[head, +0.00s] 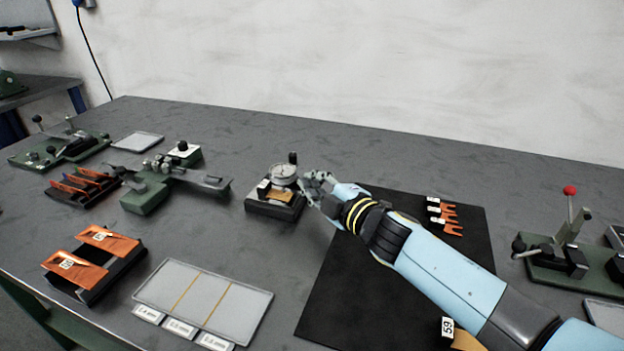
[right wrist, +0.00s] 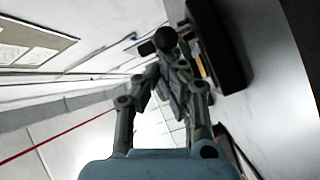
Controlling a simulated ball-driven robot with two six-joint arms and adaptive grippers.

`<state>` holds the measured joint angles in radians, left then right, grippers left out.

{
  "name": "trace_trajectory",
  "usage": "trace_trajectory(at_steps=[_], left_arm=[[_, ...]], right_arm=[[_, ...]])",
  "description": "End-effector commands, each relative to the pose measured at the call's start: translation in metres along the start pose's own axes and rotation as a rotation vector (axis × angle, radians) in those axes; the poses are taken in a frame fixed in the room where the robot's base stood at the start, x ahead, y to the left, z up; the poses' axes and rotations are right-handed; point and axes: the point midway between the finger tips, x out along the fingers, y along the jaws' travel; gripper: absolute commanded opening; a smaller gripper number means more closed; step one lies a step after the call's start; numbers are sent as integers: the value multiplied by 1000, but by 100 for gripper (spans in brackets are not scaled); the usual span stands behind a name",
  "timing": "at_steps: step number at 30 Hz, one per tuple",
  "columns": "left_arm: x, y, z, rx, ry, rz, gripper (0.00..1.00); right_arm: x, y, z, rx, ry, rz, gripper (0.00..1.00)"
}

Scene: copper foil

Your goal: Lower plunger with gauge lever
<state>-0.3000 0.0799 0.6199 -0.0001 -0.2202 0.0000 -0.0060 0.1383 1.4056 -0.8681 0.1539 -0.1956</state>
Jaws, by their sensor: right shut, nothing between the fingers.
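The thickness gauge (head: 284,174) stands upright near the middle of the table in the head view, with a round white dial on a dark base. A small copper-coloured piece (head: 264,188) shows at the front of its base. My right gripper (head: 308,181) is shut and empty, close beside the gauge's right side at dial height. I cannot tell whether it touches the gauge. In the right wrist view the gripper fingers (right wrist: 165,75) reach toward a dark round knob (right wrist: 165,39) by the gauge's dark body (right wrist: 222,45). The plunger tip is too small to make out. My left gripper is not in view.
A black mat (head: 345,285) with several orange clips (head: 445,215) lies right of the gauge. A divided tray (head: 240,312) is in front, with orange-topped holders (head: 108,243) to its left. A green fixture with a red-knobbed lever (head: 569,190) stands far right.

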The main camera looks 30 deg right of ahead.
Motion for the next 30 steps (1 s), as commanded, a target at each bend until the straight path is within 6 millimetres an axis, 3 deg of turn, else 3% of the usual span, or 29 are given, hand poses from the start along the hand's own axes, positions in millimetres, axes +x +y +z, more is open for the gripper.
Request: trace_trajectory(at_steps=[11,20,25,30], left_arm=[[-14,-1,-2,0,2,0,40],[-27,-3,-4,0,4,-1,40],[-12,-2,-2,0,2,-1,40],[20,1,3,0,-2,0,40]], right_arm=[[0,5,6,-9,69,-29,0],[2,11,22,-28,230,-95,0],[7,12,36,-44,378,-154,0],[12,12,49,-58,522,-212,0]])
